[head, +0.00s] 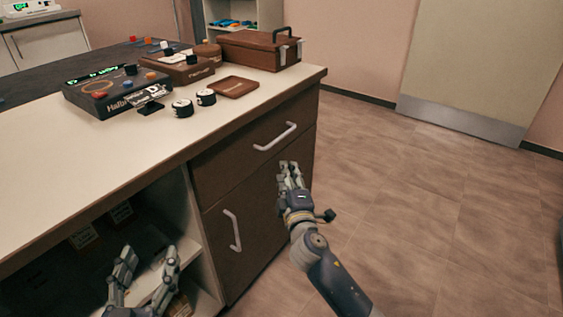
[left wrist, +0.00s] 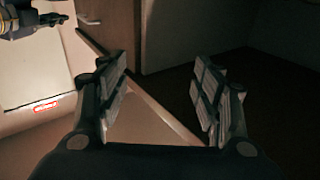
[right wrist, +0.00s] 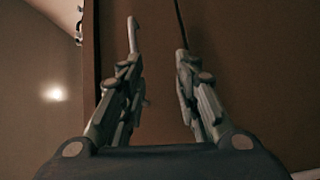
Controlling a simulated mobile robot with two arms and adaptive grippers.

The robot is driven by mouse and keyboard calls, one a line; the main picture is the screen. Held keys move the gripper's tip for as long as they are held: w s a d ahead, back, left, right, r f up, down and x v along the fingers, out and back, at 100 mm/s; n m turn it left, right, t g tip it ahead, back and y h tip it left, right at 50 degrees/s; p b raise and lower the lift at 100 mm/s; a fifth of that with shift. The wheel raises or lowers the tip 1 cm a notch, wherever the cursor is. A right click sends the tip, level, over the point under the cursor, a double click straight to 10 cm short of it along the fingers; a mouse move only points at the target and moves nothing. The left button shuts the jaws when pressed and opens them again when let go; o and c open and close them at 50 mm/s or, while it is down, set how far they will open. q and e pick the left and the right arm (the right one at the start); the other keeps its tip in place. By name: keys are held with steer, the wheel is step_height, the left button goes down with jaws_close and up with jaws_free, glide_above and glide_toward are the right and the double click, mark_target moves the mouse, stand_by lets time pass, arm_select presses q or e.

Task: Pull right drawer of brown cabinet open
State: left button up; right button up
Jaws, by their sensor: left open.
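The brown cabinet (head: 262,172) has an upper drawer (head: 222,168) with a pale bar handle (head: 274,137). The drawer front looks flush with the cabinet. A lower front (head: 262,225) has an upright handle (head: 232,230). My right gripper (head: 289,168) appears below and slightly right of the drawer handle, apart from it. In the right wrist view its fingers (right wrist: 156,72) are parted and empty before the brown front, with a pale bar (right wrist: 133,36) just beyond the left finger. My left gripper (head: 148,257) is open and empty by the open shelf; its parted fingers also show in the left wrist view (left wrist: 162,85).
The countertop (head: 130,150) holds a wooden box (head: 250,50), a small brown tray (head: 231,87), black-and-white round items (head: 182,108) and a dark device (head: 115,92). Open shelves with boxes lie left of the cabinet. Floor (head: 420,220) to the right is clear.

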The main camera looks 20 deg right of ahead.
arm_select(q)
steer(key=s+r+t+h+b, duration=0.1)
steer(key=s+r+t, duration=0.1)
steer(key=r, duration=0.4)
steer(key=s+r+t+h+b, duration=0.1)
steer(key=s+r+t+b, duration=0.1)
steer(key=r+t, duration=0.3)
steer(key=shift+s+r, duration=0.7)
steer(key=shift+s, duration=0.1)
arm_select(e)
steer(key=w+d+r+t, duration=0.1)
steer(key=w+r, duration=0.3)
steer(key=w, duration=0.6)
steer(key=shift+w+r, duration=0.25)
steer(key=shift+d, duration=0.1)
jaws_close()
